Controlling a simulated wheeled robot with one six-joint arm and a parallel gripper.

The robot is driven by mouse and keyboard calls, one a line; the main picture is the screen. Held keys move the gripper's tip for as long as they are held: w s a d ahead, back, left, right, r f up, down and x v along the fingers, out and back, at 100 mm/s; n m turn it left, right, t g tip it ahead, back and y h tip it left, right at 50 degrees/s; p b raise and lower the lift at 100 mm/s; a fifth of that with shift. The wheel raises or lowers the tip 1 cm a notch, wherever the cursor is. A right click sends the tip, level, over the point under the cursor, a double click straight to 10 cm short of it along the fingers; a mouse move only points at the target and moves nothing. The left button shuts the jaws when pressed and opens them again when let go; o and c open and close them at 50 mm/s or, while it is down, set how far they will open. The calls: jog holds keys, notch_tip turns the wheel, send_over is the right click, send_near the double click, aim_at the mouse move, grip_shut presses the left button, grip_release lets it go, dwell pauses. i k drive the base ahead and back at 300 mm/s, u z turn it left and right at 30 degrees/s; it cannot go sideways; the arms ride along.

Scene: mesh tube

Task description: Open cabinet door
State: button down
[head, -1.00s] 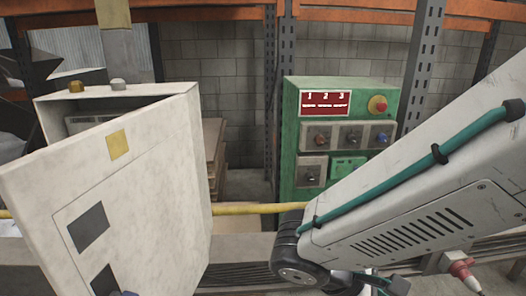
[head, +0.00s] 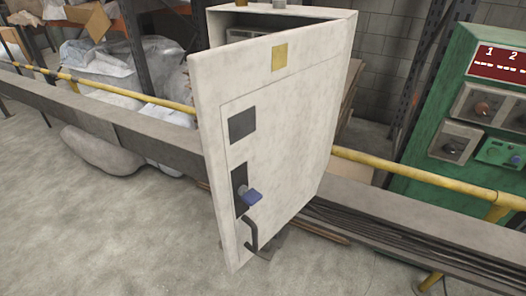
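The white cabinet (head: 345,32) stands in the upper middle of the head view. Its door (head: 285,130) is swung partly open, with a dark gap along the top between door and box. The inside of the cabinet is mostly hidden behind the door.
A green control box (head: 435,165) stands at the right. Wrapped bags (head: 120,70) lie at the upper left. The concrete floor (head: 90,225) in the lower left is clear.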

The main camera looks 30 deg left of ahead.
aim_at(264, 105)
jog(key=z, duration=2.45)
jog(key=k, duration=2.4)
jog(key=u, duration=2.55)
